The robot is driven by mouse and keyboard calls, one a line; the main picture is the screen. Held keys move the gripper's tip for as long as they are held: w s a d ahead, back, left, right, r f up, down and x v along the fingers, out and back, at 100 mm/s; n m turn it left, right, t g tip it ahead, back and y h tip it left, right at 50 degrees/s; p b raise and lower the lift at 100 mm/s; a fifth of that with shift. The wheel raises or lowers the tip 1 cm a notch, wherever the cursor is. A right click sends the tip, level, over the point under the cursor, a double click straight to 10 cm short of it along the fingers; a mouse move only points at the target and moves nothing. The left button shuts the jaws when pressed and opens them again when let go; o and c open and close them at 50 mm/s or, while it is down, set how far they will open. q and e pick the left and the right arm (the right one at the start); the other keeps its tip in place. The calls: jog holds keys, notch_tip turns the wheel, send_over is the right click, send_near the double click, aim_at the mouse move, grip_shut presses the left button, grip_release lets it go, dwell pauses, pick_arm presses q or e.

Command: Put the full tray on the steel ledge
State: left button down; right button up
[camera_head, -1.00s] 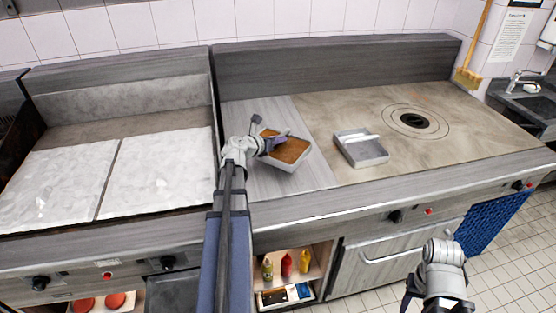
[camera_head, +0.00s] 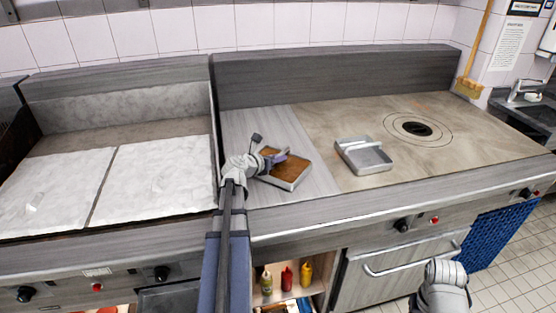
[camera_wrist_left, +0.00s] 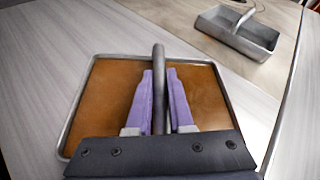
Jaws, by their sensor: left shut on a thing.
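The full tray (camera_head: 303,176) is a shallow grey metal tray filled with a flat brown layer. It is over the grey brushed-steel ledge (camera_head: 322,183), between the white griddle plates and the tan hot top. My left gripper (camera_head: 276,158) is shut on the tray's grey bar handle (camera_wrist_left: 159,57). In the left wrist view its purple fingers (camera_wrist_left: 159,75) flank the bar above the brown filling, and the tray rim (camera_wrist_left: 76,112) shows around them. I cannot tell whether the tray's underside touches the steel. My right arm is at the lower right, its fingers mostly out of frame.
An empty grey tray (camera_head: 366,167) with a bar handle sits on the tan hot top (camera_head: 345,120), right of the full tray. A round burner ring (camera_head: 417,129) lies farther right. White griddle plates (camera_head: 155,180) are at left. A back wall rises behind.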

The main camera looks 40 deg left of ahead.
pick_arm(q)
jog(key=shift+f, duration=0.25)
jog(key=c, duration=0.8)
grip_release()
jog(key=shift+r, duration=0.1)
jog(key=shift+r, duration=0.2)
jog(key=shift+p+v, duration=2.35)
jog(key=shift+v, duration=3.65)
